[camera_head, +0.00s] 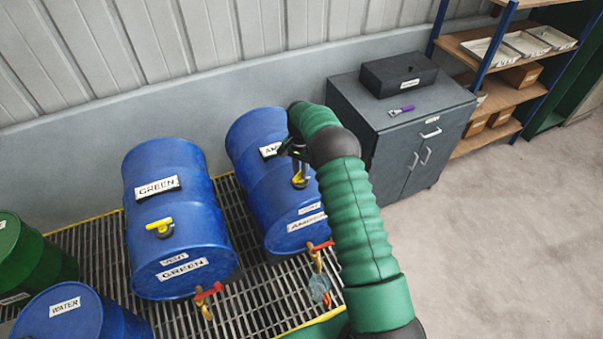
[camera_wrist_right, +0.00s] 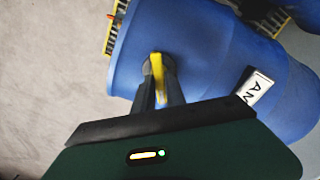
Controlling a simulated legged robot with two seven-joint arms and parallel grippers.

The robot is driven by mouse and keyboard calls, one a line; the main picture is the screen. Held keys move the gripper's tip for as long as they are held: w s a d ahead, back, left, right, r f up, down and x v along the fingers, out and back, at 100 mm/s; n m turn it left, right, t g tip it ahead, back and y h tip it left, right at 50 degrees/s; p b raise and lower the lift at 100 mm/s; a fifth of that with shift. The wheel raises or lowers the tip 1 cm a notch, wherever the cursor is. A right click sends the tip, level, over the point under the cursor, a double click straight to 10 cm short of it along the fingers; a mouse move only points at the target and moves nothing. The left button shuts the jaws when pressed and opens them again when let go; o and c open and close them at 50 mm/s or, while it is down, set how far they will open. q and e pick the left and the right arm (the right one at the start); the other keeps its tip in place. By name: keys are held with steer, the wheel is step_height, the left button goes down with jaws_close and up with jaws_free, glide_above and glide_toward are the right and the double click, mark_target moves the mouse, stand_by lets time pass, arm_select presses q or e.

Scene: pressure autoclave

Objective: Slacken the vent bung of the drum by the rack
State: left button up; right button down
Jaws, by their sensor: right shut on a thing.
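The drum by the rack is a blue drum (camera_head: 255,190) lying on its side, its label partly covered and starting "AM". Its vent bung (camera_head: 300,181) has a yellow handle on the upper side of the drum. My right gripper (camera_head: 297,163) reaches down to the bung from above. In the right wrist view the two dark fingers are shut on the yellow handle (camera_wrist_right: 157,68), one on each side, with the blue drum behind. My own arm hides part of the drum. My left gripper is not in view.
Another blue drum labelled GREEN (camera_head: 180,215) lies to the left, with its own yellow bung handle (camera_head: 160,227). The drums rest over a metal grating (camera_head: 85,245). Red-handled taps (camera_head: 209,291) stick out at the front. A grey cabinet (camera_head: 400,120) and a shelf rack (camera_head: 510,90) stand right.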

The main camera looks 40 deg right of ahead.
steer(key=shift+w+r+n+b, duration=0.15)
steer(key=shift+n+b, duration=0.25)
steer(key=shift+n, duration=0.4)
steer(key=shift+w+n+b, duration=0.1)
steer(key=shift+n+b, duration=0.25)
steer(key=shift+n, duration=0.45)
steer(key=shift+n+b, duration=0.5)
steer(key=shift+n, duration=1)
steer(key=shift+s+n+b, duration=0.1)
steer(key=shift+n+b, duration=0.25)
steer(key=shift+n, duration=1.35)
stand_by(0.6)
steer(key=shift+d+n, duration=0.1)
steer(key=shift+n, duration=1.7)
stand_by(0.8)
